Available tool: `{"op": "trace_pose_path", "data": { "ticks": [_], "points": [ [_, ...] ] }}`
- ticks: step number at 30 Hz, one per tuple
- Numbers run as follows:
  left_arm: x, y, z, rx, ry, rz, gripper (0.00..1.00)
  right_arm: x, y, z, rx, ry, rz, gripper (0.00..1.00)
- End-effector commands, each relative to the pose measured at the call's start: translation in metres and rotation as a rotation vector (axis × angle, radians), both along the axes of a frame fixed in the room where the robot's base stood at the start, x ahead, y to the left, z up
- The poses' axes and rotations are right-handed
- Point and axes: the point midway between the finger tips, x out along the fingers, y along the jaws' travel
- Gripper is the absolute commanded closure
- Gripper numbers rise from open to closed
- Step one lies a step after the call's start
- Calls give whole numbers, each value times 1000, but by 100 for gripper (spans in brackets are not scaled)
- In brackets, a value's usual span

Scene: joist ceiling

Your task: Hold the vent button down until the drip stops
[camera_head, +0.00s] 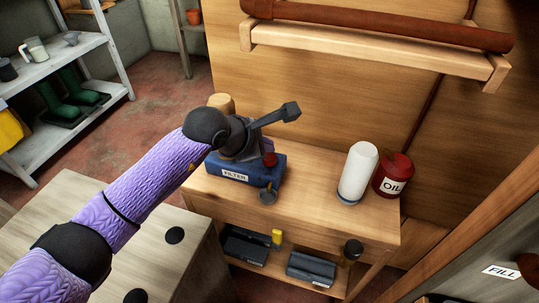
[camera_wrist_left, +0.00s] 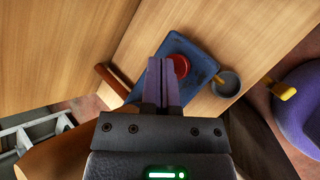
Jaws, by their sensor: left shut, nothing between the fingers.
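A blue box labelled FILTER (camera_head: 232,174) sits on the left of the wooden bench; it also shows in the wrist view (camera_wrist_left: 207,58). A round red button (camera_head: 270,160) is on its top, and it shows in the wrist view (camera_wrist_left: 181,66). My left gripper (camera_head: 250,150) is over the box, with its closed purple fingers (camera_wrist_left: 162,68) pointing down beside the button. They overlap the button's edge in the wrist view; I cannot tell whether they touch it. A small grey cup (camera_head: 267,197) stands in front of the box. No drip is visible. My right gripper is out of view.
A white cylinder (camera_head: 357,172) and a red OIL can (camera_head: 393,175) stand at the bench's right. Dark trays (camera_head: 311,268) lie on the lower shelf. A wooden rail (camera_head: 370,55) runs along the wall above. The bench middle (camera_head: 312,195) is clear.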

Motion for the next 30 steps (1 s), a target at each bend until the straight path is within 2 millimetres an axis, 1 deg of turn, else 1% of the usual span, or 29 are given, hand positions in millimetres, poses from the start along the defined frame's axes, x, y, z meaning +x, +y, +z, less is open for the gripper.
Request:
{"op": "trace_pose_path", "data": {
  "ticks": [22, 30],
  "points": [
    [0, 0, 0, 0, 0, 0, 100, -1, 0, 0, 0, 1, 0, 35],
    [0, 0, -9, 1, 1, 0, 100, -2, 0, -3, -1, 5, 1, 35]
  ]
}}
